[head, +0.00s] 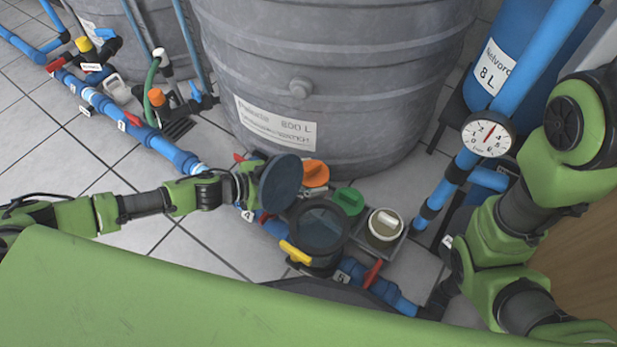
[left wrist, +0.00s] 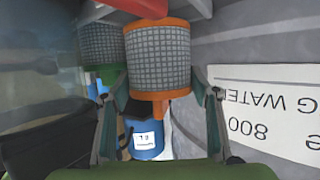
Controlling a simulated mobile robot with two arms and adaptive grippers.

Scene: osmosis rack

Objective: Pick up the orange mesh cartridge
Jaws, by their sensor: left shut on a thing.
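The orange mesh cartridge (left wrist: 158,58) fills the middle of the left wrist view, grey mesh between orange end rims. Its orange top (head: 314,172) shows in the head view, beside the grey tank. My left gripper (head: 252,182) comes in from the left. Its fingers, in the left wrist view (left wrist: 160,85), stand on both sides of the cartridge and are shut on it. In the head view a tilted dark blue disc (head: 282,183) hides the fingertips. My right arm is at the right; its gripper does not show.
A green-topped cartridge (head: 348,200) and a pale-topped one (head: 386,224) stand close by. An open black round housing (head: 320,228) with a yellow handle (head: 295,252) is in front. Blue pipes with red valves run past. The large grey tank (head: 340,70) blocks the back.

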